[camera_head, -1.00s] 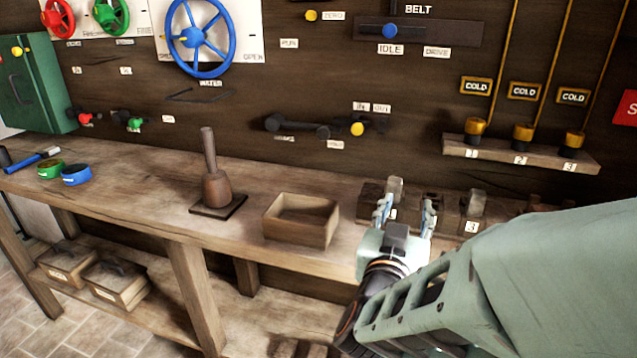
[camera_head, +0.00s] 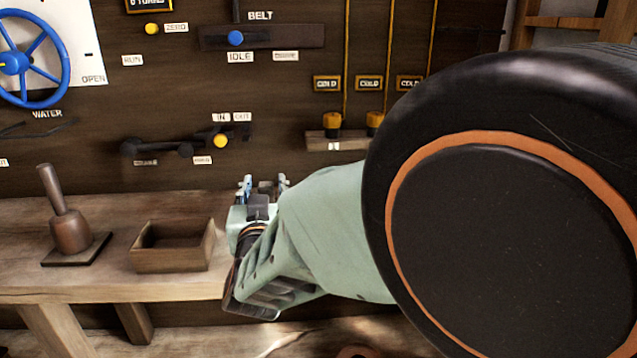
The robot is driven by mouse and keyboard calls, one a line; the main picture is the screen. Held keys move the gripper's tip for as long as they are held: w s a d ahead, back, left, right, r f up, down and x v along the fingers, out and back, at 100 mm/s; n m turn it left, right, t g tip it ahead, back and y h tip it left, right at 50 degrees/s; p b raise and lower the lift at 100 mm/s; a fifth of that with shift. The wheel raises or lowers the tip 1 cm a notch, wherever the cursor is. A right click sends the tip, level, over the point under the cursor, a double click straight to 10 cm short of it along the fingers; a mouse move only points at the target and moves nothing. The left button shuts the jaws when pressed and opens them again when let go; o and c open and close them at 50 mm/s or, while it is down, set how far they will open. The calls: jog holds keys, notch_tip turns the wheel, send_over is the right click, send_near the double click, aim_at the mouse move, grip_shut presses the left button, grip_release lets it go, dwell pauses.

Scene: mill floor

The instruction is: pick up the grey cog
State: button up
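I cannot make out a grey cog for sure in this view. My gripper (camera_head: 264,184) is above the right part of the workbench (camera_head: 110,283), seen from behind. Its two fingertips stand apart, so it is open. A small greyish shape shows between and behind the fingers, but it is too small and too covered to name. My forearm and a large dark joint of my arm hide the bench to the right of the gripper.
An open wooden box (camera_head: 172,263) stands left of my gripper. A wooden mallet-like tool (camera_head: 68,222) stands on a dark base further left. A small wall shelf (camera_head: 318,142) with yellow-topped pieces is above the gripper. Bench between box and tool is clear.

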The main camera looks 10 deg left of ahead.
jog(key=shift+d, duration=0.1)
jog(key=c, duration=0.8)
jog(key=shift+c, duration=0.2)
